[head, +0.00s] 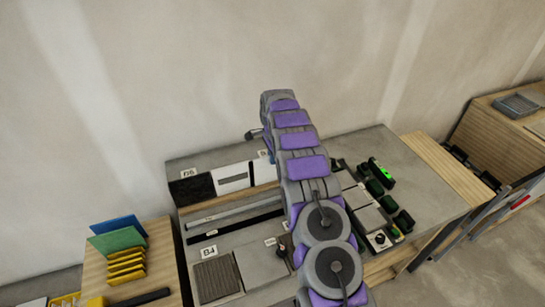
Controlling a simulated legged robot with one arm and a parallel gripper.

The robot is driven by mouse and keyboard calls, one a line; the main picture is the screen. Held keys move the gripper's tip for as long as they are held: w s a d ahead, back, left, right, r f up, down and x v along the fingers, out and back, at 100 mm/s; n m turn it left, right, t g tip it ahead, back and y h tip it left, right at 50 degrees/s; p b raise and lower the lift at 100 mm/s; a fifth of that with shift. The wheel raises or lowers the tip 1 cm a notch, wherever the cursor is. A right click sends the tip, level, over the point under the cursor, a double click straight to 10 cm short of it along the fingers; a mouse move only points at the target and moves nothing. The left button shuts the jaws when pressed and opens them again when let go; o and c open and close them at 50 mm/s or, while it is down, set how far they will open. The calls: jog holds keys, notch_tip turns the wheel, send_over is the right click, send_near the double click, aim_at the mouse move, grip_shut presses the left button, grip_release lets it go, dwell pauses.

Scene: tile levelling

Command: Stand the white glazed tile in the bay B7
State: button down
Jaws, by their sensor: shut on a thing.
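My purple and grey arm reaches up over the middle of the bench, and my gripper's jaws are hidden behind it. I cannot see what they hold. A white upright piece with a dark strip (231,179) stands at the back of the bench, right of a black tile (192,189); I cannot tell whether it is the white glazed tile. A label that seems to read B6 (188,173) is above the black tile. Another label (264,154), partly covered by my arm, is to the right; its number is unclear. Bay B7 cannot be made out for certain.
The grey bench (215,160) stands against the wall. A label reading B4 (209,251) is near a ribbed brown tile (217,278) in front. A green-lit device (381,172) and dark tools lie right of my arm. Blue and green sheets (118,240) stand left.

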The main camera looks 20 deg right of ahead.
jog(key=shift+f, duration=0.1)
dwell(0.8)
jog(key=c, duration=1.1)
grip_release()
jog(key=shift+r+p, duration=1)
jog(key=shift+r, duration=2)
